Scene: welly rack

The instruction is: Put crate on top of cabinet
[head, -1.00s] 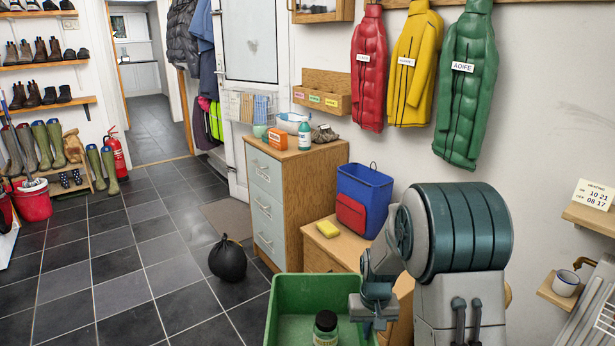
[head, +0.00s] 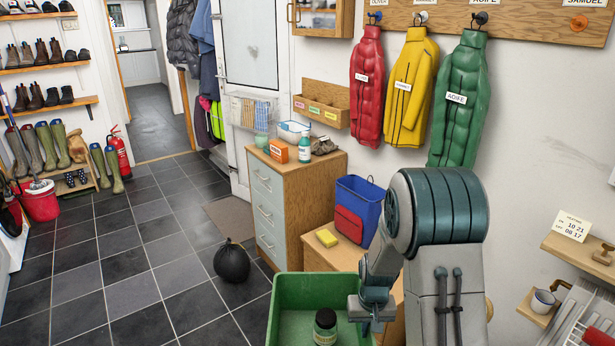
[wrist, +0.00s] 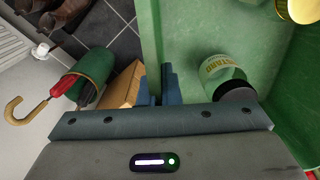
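The green crate (head: 318,276) is at the bottom of the head view, in front of the low wooden unit, its lower part cut off. It holds a dark-lidded jar (head: 325,328), seen lying across the wrist view (wrist: 222,75). My gripper (head: 372,308) is at the crate's right side; in the wrist view its fingers (wrist: 158,88) straddle the crate's wall (wrist: 150,35), closed on it. The wooden cabinet (head: 310,190) with pale drawers stands beyond. On its top are an orange box (head: 279,151), a white-and-teal bottle (head: 305,148), a clear tub and a greyish item.
A low wooden unit (head: 322,261) bears a blue bag (head: 362,195) and a yellow sponge (head: 327,238). A black sack (head: 231,262) lies on the tiled floor. Coats hang on the right wall. Open floor lies to the left.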

